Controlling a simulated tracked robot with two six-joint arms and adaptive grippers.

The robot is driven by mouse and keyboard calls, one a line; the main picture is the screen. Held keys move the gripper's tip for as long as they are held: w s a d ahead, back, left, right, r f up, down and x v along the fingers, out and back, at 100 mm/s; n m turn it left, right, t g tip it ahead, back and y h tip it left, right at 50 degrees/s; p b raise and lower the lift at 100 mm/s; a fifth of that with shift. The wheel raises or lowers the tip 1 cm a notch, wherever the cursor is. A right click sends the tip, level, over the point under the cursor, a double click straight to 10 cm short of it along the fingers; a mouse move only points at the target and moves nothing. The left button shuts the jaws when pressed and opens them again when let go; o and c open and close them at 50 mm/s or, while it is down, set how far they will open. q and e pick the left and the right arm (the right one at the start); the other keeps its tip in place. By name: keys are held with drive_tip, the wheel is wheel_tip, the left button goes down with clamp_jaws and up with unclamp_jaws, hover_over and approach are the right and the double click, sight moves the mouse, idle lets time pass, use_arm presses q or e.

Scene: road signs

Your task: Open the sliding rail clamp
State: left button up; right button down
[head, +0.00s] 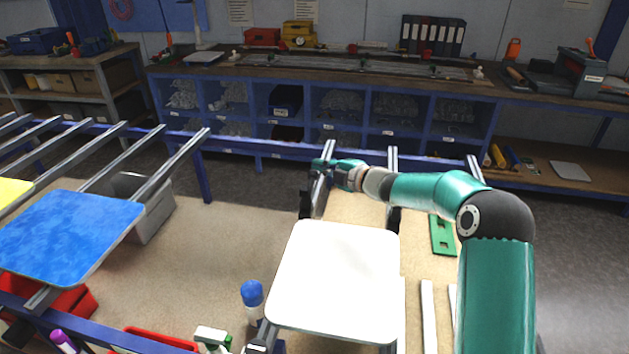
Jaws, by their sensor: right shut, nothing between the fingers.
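My right arm reaches in from the right. Its gripper (322,168) is shut and empty at the upper part of a grey rail (321,194), beyond the white sign plate (340,278). Whether the fingers touch the rail cannot be told. A dark block (305,204) sits at the side of this rail just below the gripper; it may be the sliding clamp, but it is too small to tell whether it is open. My left gripper is not in view.
A blue sign plate (66,236) lies on rails at the left. A blue-capped bottle (252,294) stands beside the white plate, and a green piece (442,236) lies right. Red bins (66,303) are at the lower left. A blue crossbar (262,146) spans behind.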

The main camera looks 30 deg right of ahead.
drive_tip(key=s+d+r, duration=0.5)
drive_tip(key=s+r, duration=0.2)
drive_tip(key=r, duration=0.1)
drive_tip(key=shift+s+d+r+p, duration=0.2)
drive_tip(key=shift+d+r+p, duration=0.05)
drive_tip(key=shift+d+p, duration=0.05)
idle(0.3)
